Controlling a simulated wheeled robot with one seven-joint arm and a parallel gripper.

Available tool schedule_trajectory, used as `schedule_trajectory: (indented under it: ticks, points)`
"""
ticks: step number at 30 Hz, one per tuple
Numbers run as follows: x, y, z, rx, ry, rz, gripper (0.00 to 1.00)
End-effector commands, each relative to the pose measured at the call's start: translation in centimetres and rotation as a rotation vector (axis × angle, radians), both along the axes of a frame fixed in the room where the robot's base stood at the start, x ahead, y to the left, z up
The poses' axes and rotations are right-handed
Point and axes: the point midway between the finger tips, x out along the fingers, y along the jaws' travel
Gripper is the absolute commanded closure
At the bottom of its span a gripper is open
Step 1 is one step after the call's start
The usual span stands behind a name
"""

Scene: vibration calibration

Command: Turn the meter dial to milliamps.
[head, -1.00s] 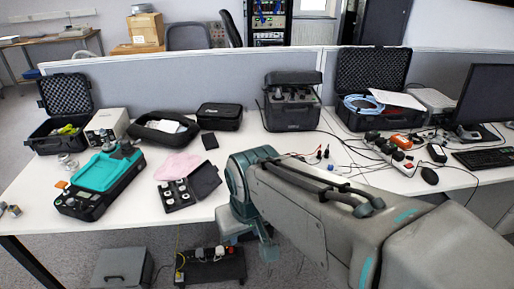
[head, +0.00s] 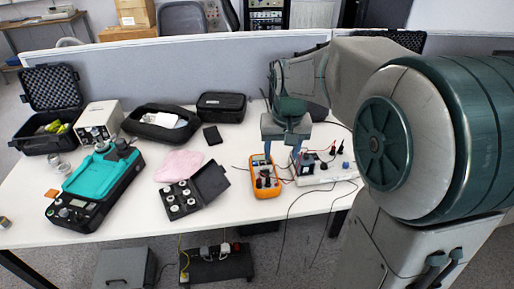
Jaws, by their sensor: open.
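The meter (head: 264,177) is orange with a dark face and lies on the white table near its front edge, in the middle of the head view. Dark round parts and leads show on its lower half; the dial's pointer setting is too small to read. My gripper (head: 282,152) hangs pointing down over the table, just behind and above the meter's right side. Its two fingers are apart with nothing seen between them. I cannot tell whether a finger touches the meter.
A box with dark and red terminals (head: 311,171) and loose leads lies right of the meter. An open black case of weights (head: 180,200), a pink cloth (head: 179,165) and a teal-topped device (head: 96,186) lie to the left. Bare table (head: 238,215) shows in front.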

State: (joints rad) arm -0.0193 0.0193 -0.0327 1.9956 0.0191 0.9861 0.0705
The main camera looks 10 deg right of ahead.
Motion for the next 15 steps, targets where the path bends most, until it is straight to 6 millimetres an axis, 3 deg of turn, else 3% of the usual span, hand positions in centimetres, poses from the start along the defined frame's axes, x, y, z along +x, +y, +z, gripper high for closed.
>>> schedule_trajectory:
  ticks: [3, 9, 15]
  points:
    - [4.6, 0.0, -1.4, 0.001, 0.032, -0.018, 0.46]
    - [11.4, 0.0, -4.8, 0.0, 0.081, -0.046, 0.46]
    - [16.5, 0.2, -8.7, -0.003, 0.12, -0.069, 0.46]
